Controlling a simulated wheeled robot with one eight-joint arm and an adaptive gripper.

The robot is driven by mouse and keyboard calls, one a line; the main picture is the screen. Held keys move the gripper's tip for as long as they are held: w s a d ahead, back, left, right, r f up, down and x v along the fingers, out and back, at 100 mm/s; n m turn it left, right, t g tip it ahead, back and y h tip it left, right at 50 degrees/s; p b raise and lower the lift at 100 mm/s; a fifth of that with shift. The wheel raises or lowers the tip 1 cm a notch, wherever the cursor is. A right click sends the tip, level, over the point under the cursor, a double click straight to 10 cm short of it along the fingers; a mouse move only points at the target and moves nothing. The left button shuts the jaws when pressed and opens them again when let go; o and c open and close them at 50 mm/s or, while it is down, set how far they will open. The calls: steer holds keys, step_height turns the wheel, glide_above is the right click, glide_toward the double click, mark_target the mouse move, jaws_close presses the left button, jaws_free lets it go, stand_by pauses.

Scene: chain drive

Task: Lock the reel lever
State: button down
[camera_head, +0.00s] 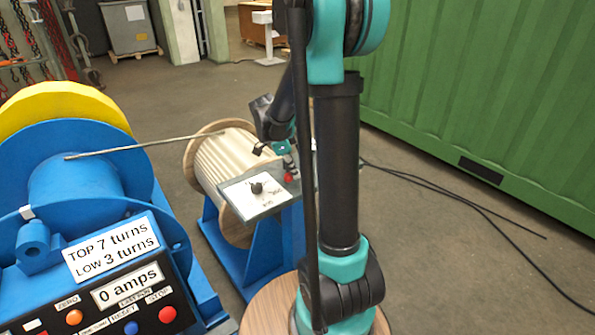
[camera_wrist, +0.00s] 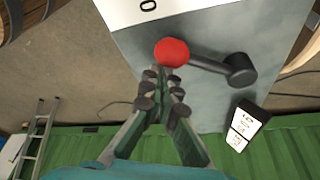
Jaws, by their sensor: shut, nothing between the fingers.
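The reel lever shows in the wrist view as a dark arm (camera_wrist: 208,64) with a red ball knob (camera_wrist: 172,52) on its left end and a dark pivot on its right end. It sits over a grey metal plate (camera_wrist: 232,32). My gripper (camera_wrist: 166,72) is shut and empty, its fingertips right at the near edge of the red knob; I cannot tell if they touch it. In the head view the red knob (camera_head: 289,178) shows just below my gripper (camera_head: 284,158), beside the panel with a white dial (camera_head: 262,197). My arm hides part of the stand there.
A wooden reel (camera_head: 222,170) on a blue stand carries a cable (camera_head: 140,146) to a blue drum (camera_head: 75,190) at left. A control box (camera_head: 125,290) reads 0 amps. A green container (camera_head: 480,90) stands at right; dark cables lie on the floor (camera_head: 470,210).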

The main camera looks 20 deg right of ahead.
steer(key=shift+a, duration=0.4)
stand_by(0.4)
